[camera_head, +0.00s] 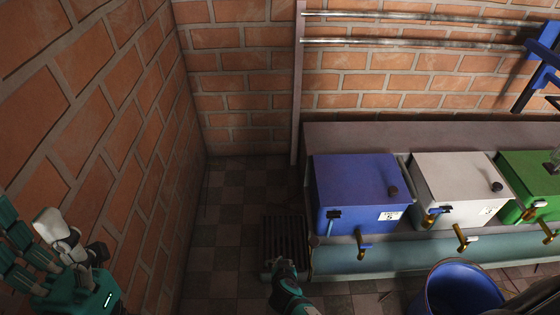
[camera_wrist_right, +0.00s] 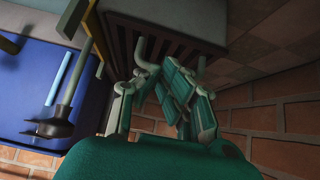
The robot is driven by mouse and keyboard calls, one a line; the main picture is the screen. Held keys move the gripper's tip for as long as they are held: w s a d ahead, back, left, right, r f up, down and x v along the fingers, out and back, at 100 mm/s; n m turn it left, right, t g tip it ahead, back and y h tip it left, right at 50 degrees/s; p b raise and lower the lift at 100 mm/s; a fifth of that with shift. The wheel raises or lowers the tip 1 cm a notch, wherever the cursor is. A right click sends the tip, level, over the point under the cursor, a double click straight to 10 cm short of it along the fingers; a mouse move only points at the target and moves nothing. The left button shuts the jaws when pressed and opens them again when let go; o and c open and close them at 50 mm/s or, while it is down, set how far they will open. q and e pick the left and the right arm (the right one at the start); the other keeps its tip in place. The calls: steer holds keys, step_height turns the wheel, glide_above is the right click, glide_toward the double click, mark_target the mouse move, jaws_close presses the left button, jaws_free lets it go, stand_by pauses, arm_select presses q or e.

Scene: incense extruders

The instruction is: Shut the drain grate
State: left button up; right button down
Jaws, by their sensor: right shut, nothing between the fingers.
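The drain grate (camera_head: 284,238) is a dark slatted panel on the floor at the left end of the trough. In the right wrist view its slats (camera_wrist_right: 150,42) show just beyond my fingers. I cannot tell its exact tilt. My right gripper (camera_head: 282,265) is at the grate's near edge, shut and empty; in the wrist view its teal fingers (camera_wrist_right: 168,85) partly cover the grate. Contact is unclear. My left gripper (camera_head: 70,248) is raised beside the left wall, far from the grate; whether it is open is unclear.
Blue (camera_head: 355,185), white (camera_head: 460,188) and green (camera_head: 535,178) boxes with taps stand on a ledge above the trough (camera_head: 400,258). A blue bucket (camera_head: 455,290) stands at front right. Brick walls close the left and back. Tiled floor left of the grate is clear.

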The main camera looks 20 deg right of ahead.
stand_by(0.6)
steer(key=v, duration=1.2)
